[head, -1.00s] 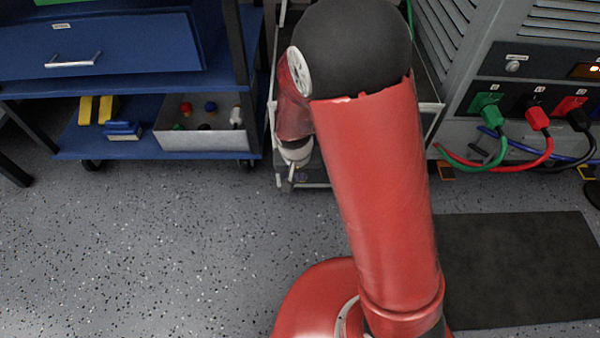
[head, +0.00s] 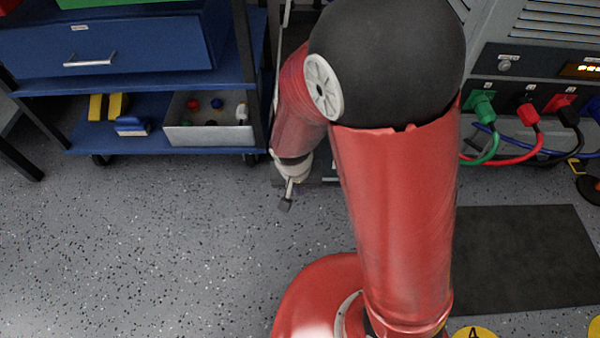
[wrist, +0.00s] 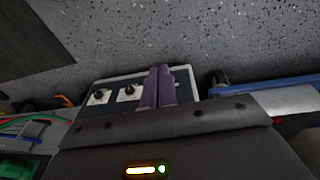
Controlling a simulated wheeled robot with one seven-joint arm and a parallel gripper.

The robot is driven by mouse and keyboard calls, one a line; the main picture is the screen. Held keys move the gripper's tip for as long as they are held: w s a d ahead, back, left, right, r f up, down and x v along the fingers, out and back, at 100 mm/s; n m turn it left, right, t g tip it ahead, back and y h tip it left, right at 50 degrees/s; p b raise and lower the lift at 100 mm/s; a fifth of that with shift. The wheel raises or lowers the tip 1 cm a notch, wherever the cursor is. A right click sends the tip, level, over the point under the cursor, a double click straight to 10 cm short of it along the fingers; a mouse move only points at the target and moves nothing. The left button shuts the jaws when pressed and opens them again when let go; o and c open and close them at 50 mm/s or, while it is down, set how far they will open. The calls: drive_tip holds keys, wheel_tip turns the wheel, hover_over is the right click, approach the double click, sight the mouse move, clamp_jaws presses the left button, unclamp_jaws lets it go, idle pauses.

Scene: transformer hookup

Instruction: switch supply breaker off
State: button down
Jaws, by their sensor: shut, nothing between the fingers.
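My gripper (head: 287,200) hangs beside my red arm in the head view, above the floor left of the arm. In the wrist view its two dark purple fingers (wrist: 158,88) are together with nothing between them. Behind them is a pale-edged panel with two dark knobs, a left one (wrist: 98,97) and a right one (wrist: 127,92). The fingers cover part of this panel, and contact with it cannot be told. I cannot tell which control, if any, is the supply breaker. The grey cabinet (head: 483,62) at the right carries green, red and black plugs.
A blue shelf cart (head: 165,80) with a drawer and a grey bin (head: 210,135) stands at the left. Coloured cables (head: 515,160) hang from the cabinet. A dark mat (head: 525,258) lies at right. Speckled floor (head: 150,250) is free at left.

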drive_tip(key=shift+s+a+r, duration=0.1)
drive_tip(key=shift+s+r, duration=0.1)
drive_tip(key=shift+s, duration=0.3)
drive_tip(key=shift+s+r, duration=0.15)
drive_tip(key=shift+s, duration=0.3)
